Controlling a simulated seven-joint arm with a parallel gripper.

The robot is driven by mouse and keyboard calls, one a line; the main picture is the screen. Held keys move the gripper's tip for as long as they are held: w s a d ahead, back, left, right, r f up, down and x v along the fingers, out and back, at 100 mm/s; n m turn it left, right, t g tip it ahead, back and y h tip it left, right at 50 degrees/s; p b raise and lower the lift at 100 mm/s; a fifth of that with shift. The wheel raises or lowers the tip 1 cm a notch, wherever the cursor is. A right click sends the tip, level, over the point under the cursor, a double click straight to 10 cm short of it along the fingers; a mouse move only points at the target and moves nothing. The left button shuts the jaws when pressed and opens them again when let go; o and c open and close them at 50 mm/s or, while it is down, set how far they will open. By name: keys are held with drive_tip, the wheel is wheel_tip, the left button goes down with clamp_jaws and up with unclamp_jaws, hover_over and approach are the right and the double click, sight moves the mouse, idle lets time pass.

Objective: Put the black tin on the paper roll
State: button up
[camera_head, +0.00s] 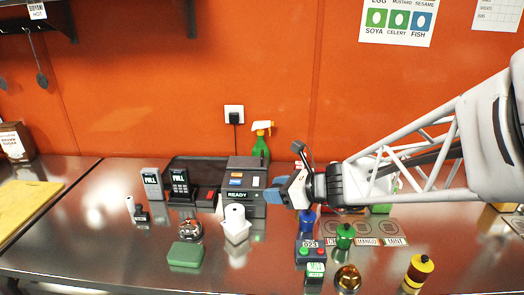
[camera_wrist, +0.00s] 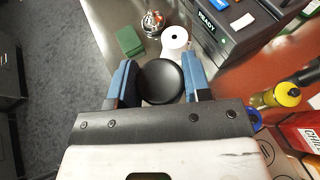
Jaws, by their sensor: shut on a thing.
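The black tin (camera_wrist: 160,82) is round and dark. It sits between the blue fingers of my gripper (camera_wrist: 158,80) in the wrist view, and the fingers are shut on it. In the head view my gripper (camera_head: 284,190) is above the counter, right beside the dark READY machine; the tin is hard to make out there. The white paper roll (camera_head: 235,213) stands upright to the left of my gripper, in front of the machine. In the wrist view the roll (camera_wrist: 174,36) shows its round end with a dark core hole, just beyond the tin and apart from it.
The READY machine (camera_head: 245,177) stands behind the roll. A green block (camera_head: 186,254) and a chrome item (camera_head: 189,229) are to the roll's left. A blue-topped item (camera_head: 307,218), a button box (camera_head: 311,250) and a green bottle (camera_head: 344,236) stand right of it.

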drive_tip(key=s+a+n+g, duration=0.2)
drive_tip(key=s+a+g, duration=0.1)
drive_tip(key=s+a, duration=0.3)
drive_tip(key=shift+y, duration=0.3)
drive_tip(key=f, duration=0.5)
drive_tip(key=shift+s+d+f, duration=0.15)
drive_tip(key=shift+s+f, duration=0.15)
hover_over(234, 209)
drive_tip(key=shift+f, duration=0.75)
drive_tip(key=shift+f, duration=1.7)
drive_tip(key=shift+f, duration=0.2)
